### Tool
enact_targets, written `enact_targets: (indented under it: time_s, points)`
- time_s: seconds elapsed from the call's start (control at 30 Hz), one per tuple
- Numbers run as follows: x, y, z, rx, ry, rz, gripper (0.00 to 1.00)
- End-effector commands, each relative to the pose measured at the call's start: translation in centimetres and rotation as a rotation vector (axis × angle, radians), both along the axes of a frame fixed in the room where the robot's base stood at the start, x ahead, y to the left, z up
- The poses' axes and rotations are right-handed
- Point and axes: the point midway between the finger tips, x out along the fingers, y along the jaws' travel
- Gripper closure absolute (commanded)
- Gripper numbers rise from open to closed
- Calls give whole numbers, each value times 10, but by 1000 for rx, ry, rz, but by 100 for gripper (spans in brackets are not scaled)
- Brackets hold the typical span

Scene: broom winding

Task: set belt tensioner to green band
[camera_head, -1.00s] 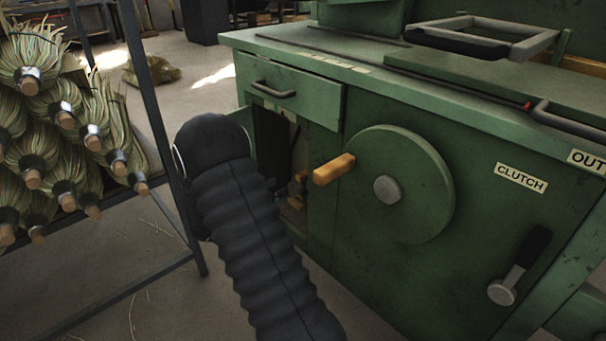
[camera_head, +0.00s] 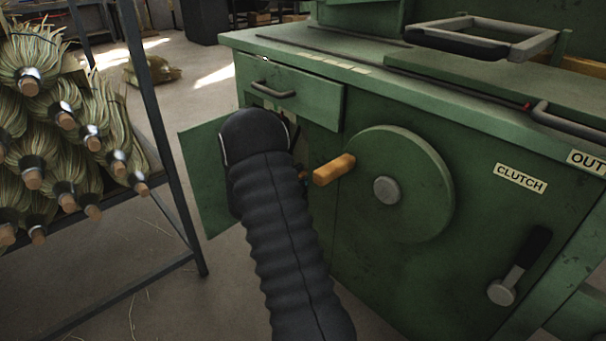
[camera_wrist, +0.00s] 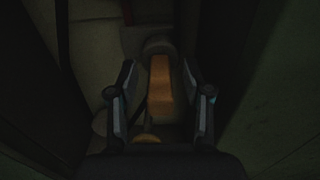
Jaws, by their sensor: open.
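In the wrist view, an orange-brown handle (camera_wrist: 160,88), which looks like the tensioner lever, points toward me from a dark round hub (camera_wrist: 158,46). My gripper (camera_wrist: 158,72) is open, with one finger on each side of the handle. Gaps show between the fingers and the handle; contact cannot be told in the dim light. In the head view, my dark sleeved arm reaches into the open cabinet bay of the green machine (camera_head: 470,240), and the gripper is hidden. No green band or scale can be made out.
The open cabinet door (camera_head: 205,175) stands left of my arm. A large wheel (camera_head: 410,190) with an orange crank handle (camera_head: 334,169) is close on the right. A drawer (camera_head: 300,95) is above the bay. A broom rack (camera_head: 165,130) stands left. Dark walls flank the gripper.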

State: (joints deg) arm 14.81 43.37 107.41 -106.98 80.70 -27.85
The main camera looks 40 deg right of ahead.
Motion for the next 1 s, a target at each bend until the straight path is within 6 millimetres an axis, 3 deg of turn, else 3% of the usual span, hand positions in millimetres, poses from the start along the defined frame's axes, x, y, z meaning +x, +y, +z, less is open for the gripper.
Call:
enact_targets:
  time_s: [0.07,0.2,0.27,0.47,0.77,1.0]
  points:
    - [0,0,0,0,0,0,52]
    - [0,0,0,0,0,0,88]
    - [0,0,0,0,0,0,100]
    - [1,0,0,0,-1,0,100]
    - [30,3,0,-2,-2,2,100]
    - [32,3,1,-1,-2,2,100]
